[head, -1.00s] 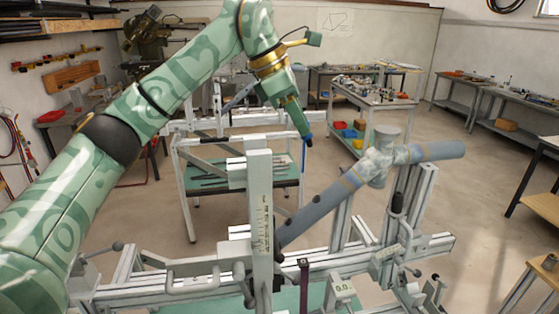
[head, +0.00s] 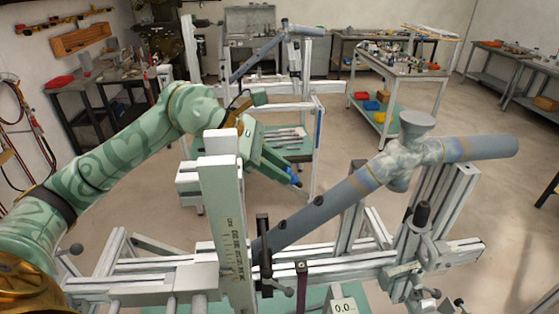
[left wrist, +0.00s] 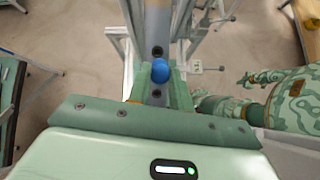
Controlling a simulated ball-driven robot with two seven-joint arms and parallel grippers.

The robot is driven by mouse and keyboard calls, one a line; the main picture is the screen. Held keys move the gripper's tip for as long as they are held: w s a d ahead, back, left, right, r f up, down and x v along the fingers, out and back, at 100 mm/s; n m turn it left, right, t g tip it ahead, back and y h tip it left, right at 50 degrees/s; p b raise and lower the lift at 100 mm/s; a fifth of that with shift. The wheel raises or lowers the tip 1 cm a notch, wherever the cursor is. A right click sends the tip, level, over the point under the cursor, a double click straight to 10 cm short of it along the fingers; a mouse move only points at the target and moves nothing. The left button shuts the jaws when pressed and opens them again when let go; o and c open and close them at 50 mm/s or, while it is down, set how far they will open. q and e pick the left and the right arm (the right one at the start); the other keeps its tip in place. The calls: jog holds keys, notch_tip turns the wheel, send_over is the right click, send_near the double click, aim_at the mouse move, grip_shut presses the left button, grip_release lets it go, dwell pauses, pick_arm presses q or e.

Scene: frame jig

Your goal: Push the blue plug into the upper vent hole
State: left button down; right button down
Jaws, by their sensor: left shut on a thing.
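The blue plug (head: 294,175) is at the tip of my left gripper (head: 288,171), which is shut on it. In the left wrist view the plug (left wrist: 160,70) shows as a round blue end between the green fingers (left wrist: 160,82). My right gripper is not in view.
A pale upright post with a scale (head: 226,230) stands left of the tube's lower end. A mottled joint (head: 400,160) with a flared top joins the tube's upper end. A dark-topped clamp (head: 421,218) stands below it. Open floor lies to the right.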

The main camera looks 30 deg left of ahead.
aim_at(297, 185)
pick_arm(q)
jog(key=shift+w+d+f, duration=0.2)
jog(key=shift+w+f, duration=0.15)
jog(key=shift+f, duration=0.05)
jog(key=shift+w+d+f, duration=0.15)
jog(key=shift+w+f, duration=0.05)
jog(key=shift+f, duration=0.05)
jog(key=shift+w+d+f, duration=0.15)
jog(key=shift+d+f, duration=0.15)
jog(key=shift+f, duration=0.05)
jog(key=shift+b+x, duration=0.35)
jog(key=shift+x, duration=0.75)
jog(key=shift+f, duration=0.25)
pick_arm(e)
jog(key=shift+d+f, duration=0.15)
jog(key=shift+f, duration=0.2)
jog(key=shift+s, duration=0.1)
pick_arm(q)
jog(key=shift+b+x, duration=0.55)
jog(key=shift+x, duration=0.85)
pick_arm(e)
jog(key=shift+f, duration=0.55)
pick_arm(q)
jog(key=c, duration=1.2)
grip_release()
jog(key=shift+a+f, duration=0.1)
jog(key=shift+f, duration=0.05)
